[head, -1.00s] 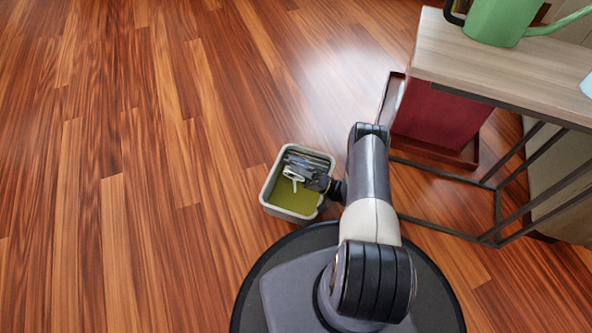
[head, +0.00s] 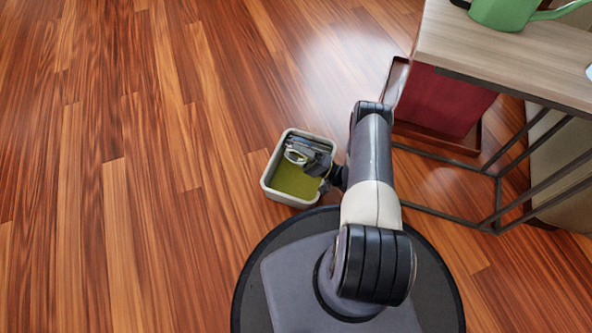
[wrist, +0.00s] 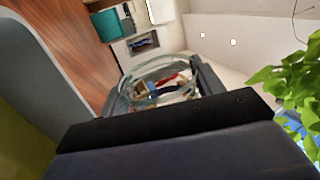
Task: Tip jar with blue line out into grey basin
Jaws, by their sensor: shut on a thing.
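The grey basin (head: 266,180) stands on the floor beside my base, with an olive-green surface inside it. My gripper (head: 302,156) is over the upper part of the basin. It is shut on a clear glass jar (head: 291,156), whose rim shows as a pale ring. In the wrist view the jar (wrist: 145,76) sits between the fingers of my gripper (wrist: 165,88), and the room appears strongly tilted. The basin's wall (wrist: 45,60) fills the left of that view. I cannot make out a blue line on the jar or tell what the jar holds.
A wooden-topped table (head: 500,55) with a dark metal frame stands at the right, bearing a green watering can (head: 505,12). A red box (head: 440,100) stands in a brown tray beneath it. The wooden floor (head: 120,160) at left is clear. Green leaves (wrist: 290,85) show in the wrist view.

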